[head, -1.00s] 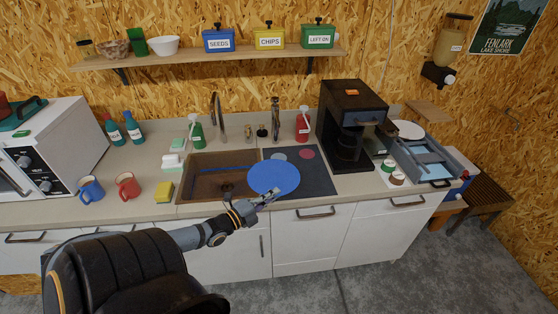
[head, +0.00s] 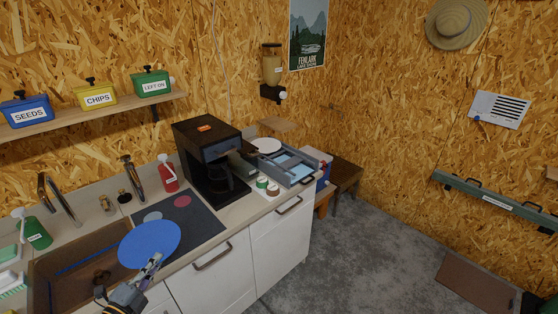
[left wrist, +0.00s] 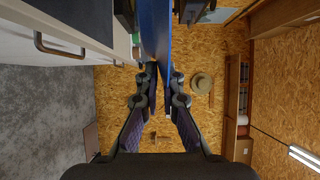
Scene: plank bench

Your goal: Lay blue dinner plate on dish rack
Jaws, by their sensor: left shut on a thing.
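The blue dinner plate (head: 150,242) is held over the counter edge by the sink and dark mat. My left gripper (head: 153,263) is shut on the near rim of the plate. In the left wrist view the blue plate (left wrist: 155,30) shows edge-on between the two fingers (left wrist: 160,80). A grey, low-walled holder with pale blue inside, which looks like the dish rack (head: 290,166), stands at the right end of the counter, apart from the plate. My right gripper is not in view.
A black coffee maker (head: 210,160) stands between the plate and the rack. Small round pods or cups (head: 267,186) sit in front of the rack, and a white plate (head: 266,146) lies behind it. A red bottle (head: 167,173) stands behind the dark mat (head: 190,217).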

